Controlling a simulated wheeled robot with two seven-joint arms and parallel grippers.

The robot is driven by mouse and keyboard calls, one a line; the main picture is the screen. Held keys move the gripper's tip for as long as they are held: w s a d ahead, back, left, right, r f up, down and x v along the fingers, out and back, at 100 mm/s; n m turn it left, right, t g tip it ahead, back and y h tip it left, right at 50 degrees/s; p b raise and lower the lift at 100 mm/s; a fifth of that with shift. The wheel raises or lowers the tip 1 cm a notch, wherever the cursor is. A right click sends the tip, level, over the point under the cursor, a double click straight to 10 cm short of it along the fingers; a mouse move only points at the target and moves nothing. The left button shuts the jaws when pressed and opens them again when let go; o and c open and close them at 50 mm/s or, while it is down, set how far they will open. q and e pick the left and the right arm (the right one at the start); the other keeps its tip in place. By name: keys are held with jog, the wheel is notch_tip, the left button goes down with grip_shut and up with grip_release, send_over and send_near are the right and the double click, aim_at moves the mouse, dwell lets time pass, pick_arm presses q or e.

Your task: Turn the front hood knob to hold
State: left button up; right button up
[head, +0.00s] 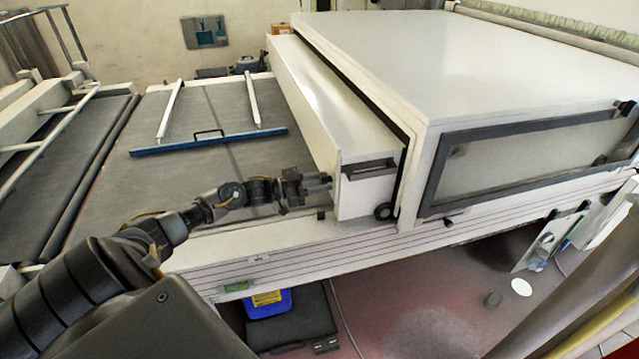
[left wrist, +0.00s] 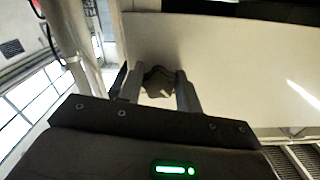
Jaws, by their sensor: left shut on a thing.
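The front hood (head: 335,115) is the long white box at the mouth of the tunnel, above the grey belt. My left gripper (head: 328,183) reaches in from the left to the hood's near end. In the left wrist view my left gripper (left wrist: 160,92) has its two fingers on either side of a grey, lobed knob (left wrist: 158,80), which stands out from the white hood face (left wrist: 225,65). The fingers are shut on the knob. The knob's markings cannot be read, and the fingers hide it in the head view. My right gripper is not in view.
The large white tunnel body (head: 500,60) with a dark-framed window (head: 530,155) stands right of the hood. A blue bar (head: 205,142) crosses the belt (head: 120,190) at the left. A blue container (head: 268,303) and a dark case (head: 295,325) sit on the floor below.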

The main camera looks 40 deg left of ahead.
pick_arm(q)
jog(key=m+b, duration=0.7)
jog(key=b, duration=0.1)
jog(key=m+b, duration=0.8)
jog(key=shift+w+a, duration=0.1)
jog(key=shift+a, duration=0.1)
jog(key=shift+m+b, duration=0.6)
jog(key=shift+b, duration=0.3)
jog(key=shift+r+m+b, duration=0.15)
jog(key=shift+m+b, duration=0.15)
jog(key=shift+r+m+b, duration=0.15)
jog(key=shift+m+b, duration=0.3)
jog(key=shift+m, duration=0.05)
jog(key=o, duration=1)
